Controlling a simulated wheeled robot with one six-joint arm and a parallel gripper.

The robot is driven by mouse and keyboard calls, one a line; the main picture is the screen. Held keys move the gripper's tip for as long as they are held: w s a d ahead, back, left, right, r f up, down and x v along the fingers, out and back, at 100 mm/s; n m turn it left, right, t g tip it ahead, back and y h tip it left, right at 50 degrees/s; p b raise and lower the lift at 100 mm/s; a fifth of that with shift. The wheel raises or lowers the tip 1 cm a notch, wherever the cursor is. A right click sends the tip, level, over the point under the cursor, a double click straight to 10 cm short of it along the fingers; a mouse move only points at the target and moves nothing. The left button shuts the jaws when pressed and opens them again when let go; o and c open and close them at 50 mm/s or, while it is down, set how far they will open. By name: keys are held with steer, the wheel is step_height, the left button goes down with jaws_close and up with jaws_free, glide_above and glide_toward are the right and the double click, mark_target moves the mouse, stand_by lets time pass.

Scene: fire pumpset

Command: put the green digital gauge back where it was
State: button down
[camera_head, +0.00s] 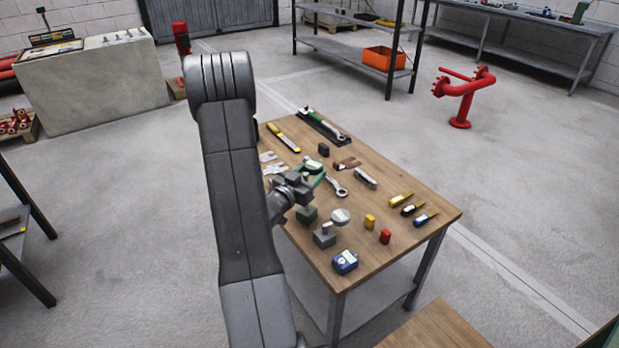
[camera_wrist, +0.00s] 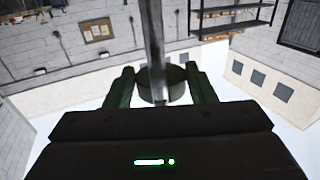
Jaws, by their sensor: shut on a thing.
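My gripper (camera_head: 312,178) is over the wooden table, beyond my arm. It is shut on the green digital gauge (camera_head: 312,164), which shows as a small green body at the fingertips. In the wrist view the gripper (camera_wrist: 163,88) has its two fingers on either side of a dark round body (camera_wrist: 176,86). A grey metal stem rises from that body across the picture. The gauge's face is not readable. I cannot tell how high it is above the table. Part of the table behind my arm is hidden.
The table (camera_head: 405,232) holds a green block (camera_head: 307,214), a round grey gauge (camera_head: 340,216), a grey block (camera_head: 324,236), a blue meter (camera_head: 345,262), a wrench (camera_head: 336,185) and several small tools. A red pipe stand (camera_head: 461,104) and shelves (camera_head: 357,48) stand beyond open floor.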

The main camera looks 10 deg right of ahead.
steer(key=shift+f, duration=0.4)
steer(key=shift+f, duration=0.15)
steer(key=c, duration=0.6)
jaws_free()
steer(key=shift+r, duration=0.2)
steer(key=b+v, duration=0.1)
steer(key=v, duration=1.1)
steer(key=shift+s, duration=0.1)
